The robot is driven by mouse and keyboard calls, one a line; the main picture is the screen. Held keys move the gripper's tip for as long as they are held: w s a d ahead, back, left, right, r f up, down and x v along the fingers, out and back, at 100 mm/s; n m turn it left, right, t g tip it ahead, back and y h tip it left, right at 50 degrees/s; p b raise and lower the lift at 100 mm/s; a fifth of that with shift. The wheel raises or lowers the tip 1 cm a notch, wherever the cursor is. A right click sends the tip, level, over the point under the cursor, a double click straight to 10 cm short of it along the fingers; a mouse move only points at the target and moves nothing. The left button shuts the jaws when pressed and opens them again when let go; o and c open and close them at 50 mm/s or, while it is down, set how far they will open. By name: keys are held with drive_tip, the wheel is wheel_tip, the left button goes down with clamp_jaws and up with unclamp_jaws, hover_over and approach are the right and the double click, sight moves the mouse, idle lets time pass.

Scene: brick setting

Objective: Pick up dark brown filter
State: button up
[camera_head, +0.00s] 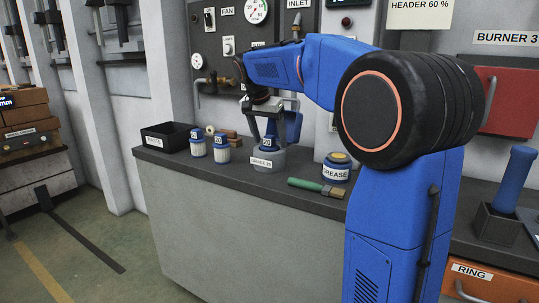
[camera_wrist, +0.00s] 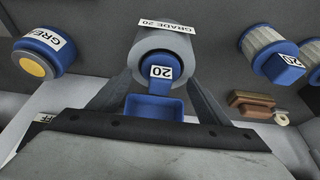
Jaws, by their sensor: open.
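I see no filter that is plainly dark brown. A filter (camera_head: 267,142) with a blue top and a "20" label stands in a round grey holder (camera_head: 266,162) marked "GRADE 20" on the counter. Its top (camera_wrist: 161,73) and the holder (camera_wrist: 163,41) also show in the wrist view; its body is hidden. My gripper (camera_head: 268,122) is over it, its open fingers (camera_wrist: 160,85) on either side of the blue top. Two pale filters with blue caps, one (camera_head: 221,150) and another (camera_head: 198,145), stand to the left; one cap (camera_wrist: 285,68) shows "20" in the wrist view.
A black bin (camera_head: 167,138) stands at the counter's left end. Brown blocks (camera_wrist: 252,103) lie behind the pale filters. A panel with gauges (camera_head: 257,10) rises behind.

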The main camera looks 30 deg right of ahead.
drive_tip(key=shift+d+f, duration=0.1)
drive_tip(key=shift+f, duration=0.1)
drive_tip(key=shift+c, duration=0.7)
drive_tip(key=c, duration=1.4)
drive_tip(key=shift+r, duration=0.15)
